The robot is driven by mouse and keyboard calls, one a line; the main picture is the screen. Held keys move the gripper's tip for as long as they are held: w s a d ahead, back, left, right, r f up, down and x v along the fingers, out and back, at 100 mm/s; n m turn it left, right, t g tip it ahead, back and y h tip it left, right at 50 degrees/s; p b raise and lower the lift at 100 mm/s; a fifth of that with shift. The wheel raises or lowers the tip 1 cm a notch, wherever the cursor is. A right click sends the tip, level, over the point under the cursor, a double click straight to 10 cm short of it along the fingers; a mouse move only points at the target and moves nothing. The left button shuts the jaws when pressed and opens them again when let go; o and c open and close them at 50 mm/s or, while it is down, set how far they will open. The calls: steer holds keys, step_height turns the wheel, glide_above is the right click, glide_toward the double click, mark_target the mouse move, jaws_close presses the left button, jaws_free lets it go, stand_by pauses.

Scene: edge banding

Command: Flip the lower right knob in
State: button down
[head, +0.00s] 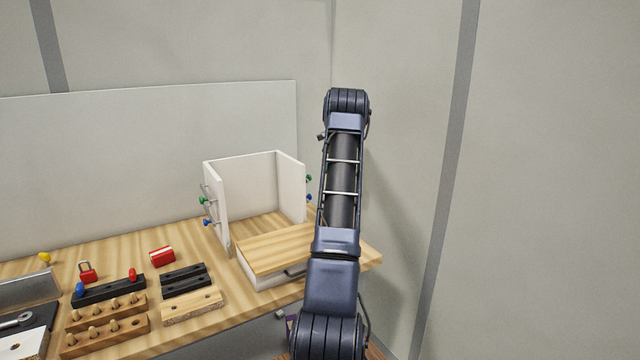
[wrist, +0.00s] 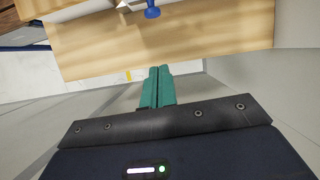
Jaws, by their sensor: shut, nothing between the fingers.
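A white open-topped box (head: 216,187) stands on the wooden bench. On its right wall a green knob (head: 308,178) sits above a blue knob (head: 308,197), the lower right one; my arm partly covers that side. A blue knob also shows at the top edge of the wrist view (wrist: 152,11), beside a metal bracket. My gripper (wrist: 158,72) has teal fingers shut together and empty. Its tips are near the bench edge, apart from the blue knob. In the head view my gripper is hidden by my arm.
The box's left wall has another green knob (head: 203,200) and blue knob (head: 208,222). A wood-topped drawer (head: 275,250) lies in front of the box. Peg blocks (head: 105,312) and a red padlock (head: 87,272) lie left. A grey wall stands close on the right.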

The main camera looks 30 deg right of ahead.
steer(key=a+f, duration=0.7)
steer(key=f, duration=0.2)
steer(key=shift+s+a, duration=0.15)
steer(key=shift+a, duration=0.05)
steer(key=shift+a, duration=0.1)
steer(key=shift+a, duration=1.1)
